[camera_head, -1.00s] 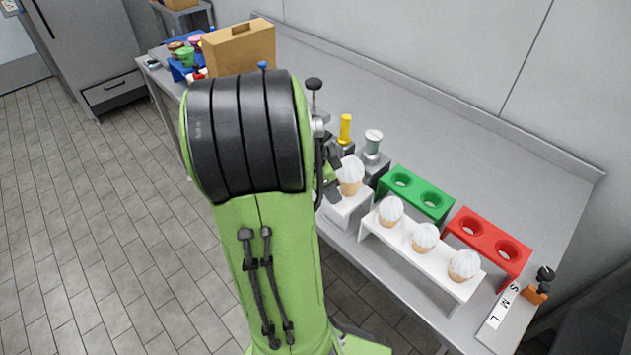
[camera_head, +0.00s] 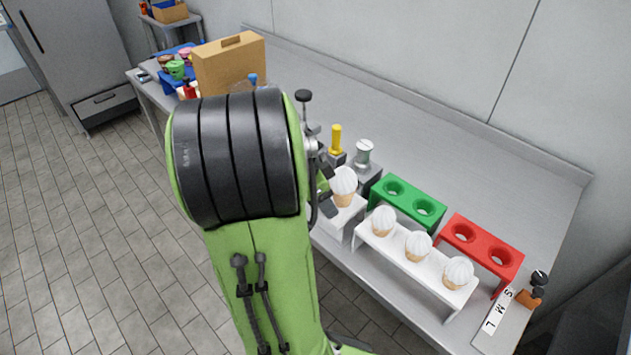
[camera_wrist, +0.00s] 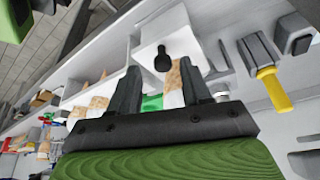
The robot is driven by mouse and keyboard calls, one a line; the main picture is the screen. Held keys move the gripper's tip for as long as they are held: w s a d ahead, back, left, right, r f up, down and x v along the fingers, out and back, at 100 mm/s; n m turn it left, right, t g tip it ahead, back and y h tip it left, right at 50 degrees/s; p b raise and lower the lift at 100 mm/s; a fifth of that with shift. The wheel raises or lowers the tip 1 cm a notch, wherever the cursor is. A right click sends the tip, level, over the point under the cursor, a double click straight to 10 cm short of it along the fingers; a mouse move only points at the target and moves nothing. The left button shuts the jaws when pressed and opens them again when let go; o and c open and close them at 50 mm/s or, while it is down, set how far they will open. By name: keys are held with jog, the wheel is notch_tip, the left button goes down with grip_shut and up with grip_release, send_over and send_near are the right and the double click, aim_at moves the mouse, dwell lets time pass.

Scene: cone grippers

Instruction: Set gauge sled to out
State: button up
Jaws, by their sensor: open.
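No label marks the gauge sled, and I cannot tell for sure which part it is. One candidate is a white block (camera_head: 342,218) under a white-topped cone (camera_head: 344,186), beside my gripper. The other is the orange slider (camera_head: 528,298) with a black knob, beyond the S end of a strip (camera_head: 500,316) marked S, M, L. My gripper (camera_wrist: 159,70) is open in the wrist view, nothing clearly held. A black knob (camera_wrist: 163,57) on a white part shows between and beyond the fingertips. In the head view my arm hides most of my gripper.
A white rack (camera_head: 400,262) holds three cones. Green (camera_head: 407,205) and red (camera_head: 482,246) racks with empty holes stand behind it. A yellow handle (camera_head: 336,138) and a metal-topped post (camera_head: 364,152) stand close by. A cardboard box (camera_head: 228,68) is farther left. The back counter is clear.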

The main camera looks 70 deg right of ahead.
jog(key=p+v, duration=0.5)
jog(key=v, duration=0.9)
jog(key=shift+r, duration=0.35)
